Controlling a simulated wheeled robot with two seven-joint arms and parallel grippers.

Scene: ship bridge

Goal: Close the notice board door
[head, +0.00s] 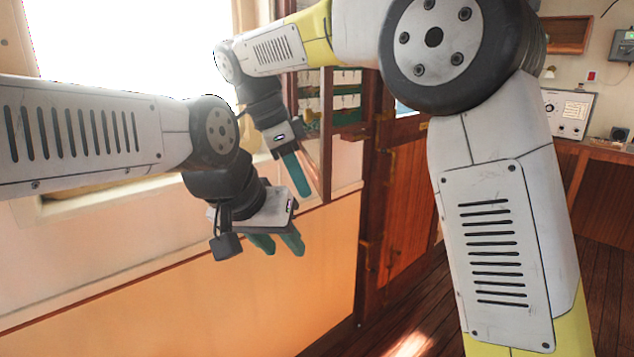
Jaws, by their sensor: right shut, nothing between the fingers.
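The notice board (346,101) appears as a wood-framed green panel with pale strips on the wall at upper centre, partly hidden by my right arm. A narrow upright wooden frame edge (326,130) stands at its left and looks like the door's edge; I cannot tell how far the door stands open. My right gripper (298,178) is shut and empty, pointing down just left of this frame edge. I cannot tell whether it touches it. My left gripper (277,244) is lower and nearer, its two green fingers apart with nothing visible between them.
A bright window (130,45) with a sill is at the left, above an orange wall panel (270,290). A wooden door (408,210) stands right of the board. A counter with a grey instrument box (568,113) is at the far right. Wooden floor shows below.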

